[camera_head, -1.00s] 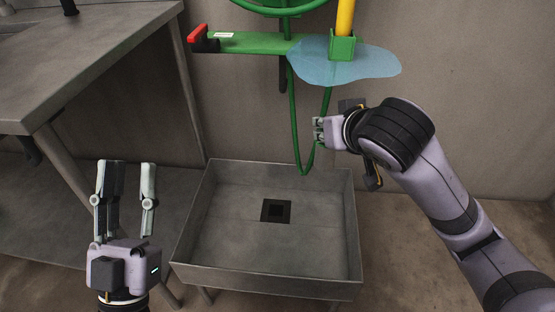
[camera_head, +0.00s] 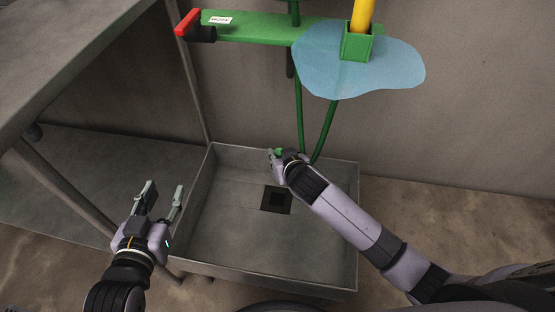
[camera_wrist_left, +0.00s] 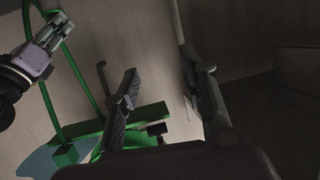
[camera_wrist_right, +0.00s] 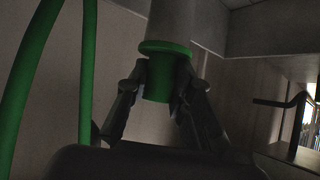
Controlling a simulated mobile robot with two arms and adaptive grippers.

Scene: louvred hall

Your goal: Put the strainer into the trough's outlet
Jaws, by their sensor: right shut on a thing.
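The grey metal trough (camera_head: 225,235) stands on the floor, with the dark square outlet (camera_head: 277,199) in its bottom. My right gripper (camera_head: 275,155) is above the trough's far part, behind the outlet in the picture. It is shut on a small green, flanged piece, which I take to be the strainer (camera_head: 279,151). In the right wrist view the strainer's green part (camera_wrist_right: 165,75) sits between the fingers, with a grey round body above its flange. My left gripper (camera_head: 163,192) is open and empty, at the trough's left side.
A green hose hangs behind the trough, close to my right gripper. Above are a green bracket (camera_head: 250,30) with a red-ended lever (camera_head: 188,22), a pale blue sheet (camera_head: 350,75) and a yellow pole (camera_head: 362,15). A grey table (camera_head: 80,60) stands at left.

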